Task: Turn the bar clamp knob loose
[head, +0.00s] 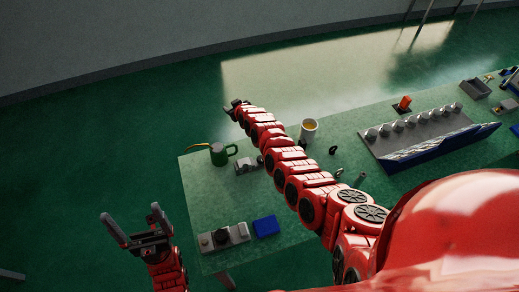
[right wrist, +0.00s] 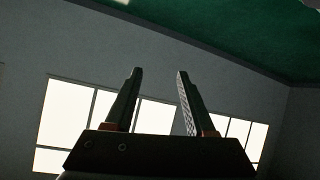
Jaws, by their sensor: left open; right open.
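I cannot tell for certain which part is the bar clamp knob. A grey fixture with a dark round top (head: 223,238) sits at the near left edge of the bench. A smaller grey fixture (head: 247,165) sits further back, partly behind my right arm. My left gripper (head: 130,212) is open and empty, left of the bench and apart from the near fixture. My right gripper (head: 232,105) is small and dark beyond the bench's far left part. In the right wrist view, its fingers (right wrist: 159,71) are apart with nothing between them.
My right arm crosses over the bench.

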